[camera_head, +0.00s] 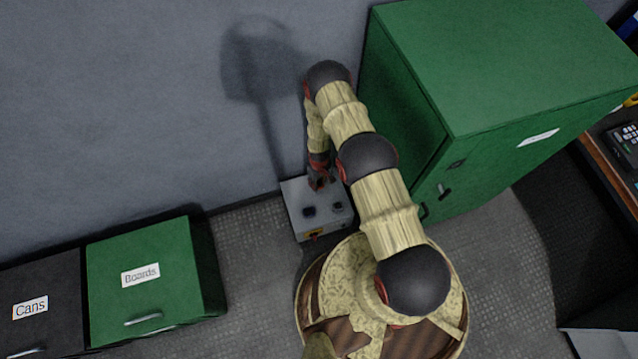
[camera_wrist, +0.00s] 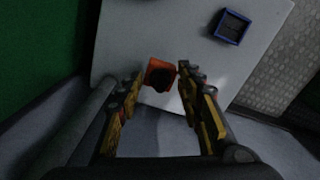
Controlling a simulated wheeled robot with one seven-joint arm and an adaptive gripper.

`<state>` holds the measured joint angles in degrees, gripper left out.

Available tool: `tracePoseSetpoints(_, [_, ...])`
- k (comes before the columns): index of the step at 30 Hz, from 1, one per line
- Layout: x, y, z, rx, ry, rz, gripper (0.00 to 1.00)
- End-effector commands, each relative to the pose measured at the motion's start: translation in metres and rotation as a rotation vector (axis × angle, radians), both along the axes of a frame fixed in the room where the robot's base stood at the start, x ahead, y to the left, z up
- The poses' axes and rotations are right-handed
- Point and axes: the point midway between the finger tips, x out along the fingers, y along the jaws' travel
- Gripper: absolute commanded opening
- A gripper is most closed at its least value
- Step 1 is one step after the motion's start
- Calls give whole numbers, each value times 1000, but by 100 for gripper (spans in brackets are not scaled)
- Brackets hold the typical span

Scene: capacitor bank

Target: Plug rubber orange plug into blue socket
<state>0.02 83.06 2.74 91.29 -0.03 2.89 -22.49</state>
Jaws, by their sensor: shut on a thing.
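The light grey box (camera_head: 323,224) stands on the floor by the wall, with small dark squares on its top. In the wrist view its pale top face (camera_wrist: 190,40) carries the blue-framed square socket (camera_wrist: 232,27), dark inside, at upper right. An orange square piece with a dark middle, the orange plug (camera_wrist: 154,66), shows between my fingertips. My gripper (camera_wrist: 162,75) is shut on it, over the box's top face. I cannot tell whether the plug is seated in the box or lifted off it. In the head view my gripper (camera_head: 319,181) is at the box's far edge, the plug hidden.
A tall green cabinet (camera_head: 510,55) stands close on the right of my arm. The grey wall (camera_head: 150,90) rises behind the box. Open floor (camera_head: 245,245) lies left of the box.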

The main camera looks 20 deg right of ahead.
Motion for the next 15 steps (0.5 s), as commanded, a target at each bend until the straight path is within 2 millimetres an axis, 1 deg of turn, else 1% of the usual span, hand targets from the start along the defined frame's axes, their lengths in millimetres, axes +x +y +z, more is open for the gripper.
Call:
tracePoseSetpoints(1, [-9,1,14,0,3,1,14])
tracePoseSetpoints(8, [-47,6,63,0,1,1,14])
tracePoseSetpoints(9, [-56,7,69,0,3,1,14])
tracePoseSetpoints(12, [-80,9,77,0,4,0,14])
tracePoseSetpoints(15, [-99,11,85,0,3,0,14])
